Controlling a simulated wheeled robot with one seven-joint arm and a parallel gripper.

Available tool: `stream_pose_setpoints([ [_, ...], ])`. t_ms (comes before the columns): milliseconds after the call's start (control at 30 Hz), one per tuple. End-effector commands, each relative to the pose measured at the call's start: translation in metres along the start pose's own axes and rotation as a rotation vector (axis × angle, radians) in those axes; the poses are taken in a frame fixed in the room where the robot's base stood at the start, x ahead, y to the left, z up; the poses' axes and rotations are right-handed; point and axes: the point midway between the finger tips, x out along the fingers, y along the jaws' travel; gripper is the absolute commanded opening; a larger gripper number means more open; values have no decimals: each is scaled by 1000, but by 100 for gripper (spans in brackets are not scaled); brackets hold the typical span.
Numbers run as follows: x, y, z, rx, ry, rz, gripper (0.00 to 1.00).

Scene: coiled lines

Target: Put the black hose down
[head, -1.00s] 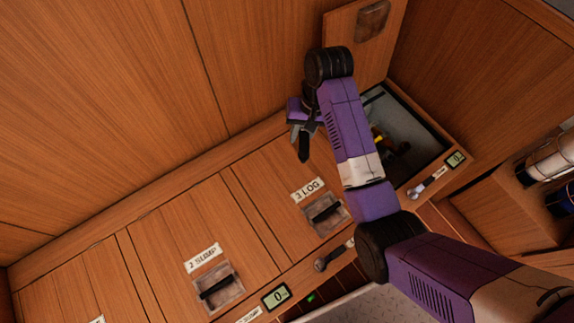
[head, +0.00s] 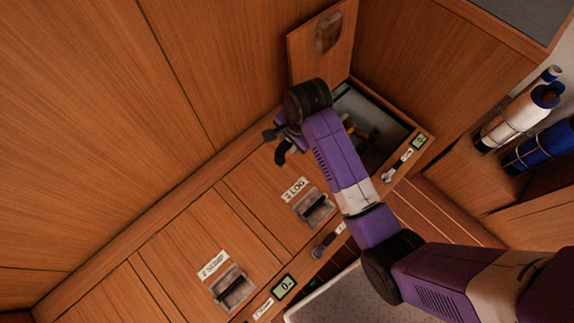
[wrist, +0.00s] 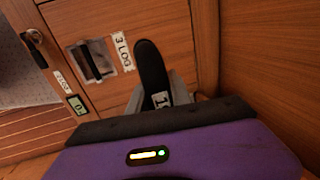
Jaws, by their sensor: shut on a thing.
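My gripper (head: 281,140) is over the wooden bench top, above the hatch labelled LOG (head: 294,189) and left of an open compartment. In the wrist view, my gripper (wrist: 157,95) has its grey fingers closed around a dark, round-ended piece, the black hose (wrist: 150,62). A short part of the black hose (head: 284,152) shows below the gripper in the head view. The rest of the hose is hidden by the gripper and arm. Whether the hose touches the bench top, I cannot tell.
The open compartment (head: 396,125) holds several coloured items, partly hidden by my arm. Its raised lid (head: 302,52) stands against the wall. A second hatch (head: 231,288) lies at lower left. White (head: 505,125) and blue (head: 540,145) bottles stand at right. The closed hatch tops are clear.

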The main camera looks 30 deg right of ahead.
Motion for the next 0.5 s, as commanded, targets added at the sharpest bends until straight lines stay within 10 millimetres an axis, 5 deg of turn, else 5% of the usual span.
stream_pose_setpoints([
  [300, 77, 15, 0, -1, -1, 2, 0],
  [500, 98, 18, 0, -1, 0, -1, 0],
])
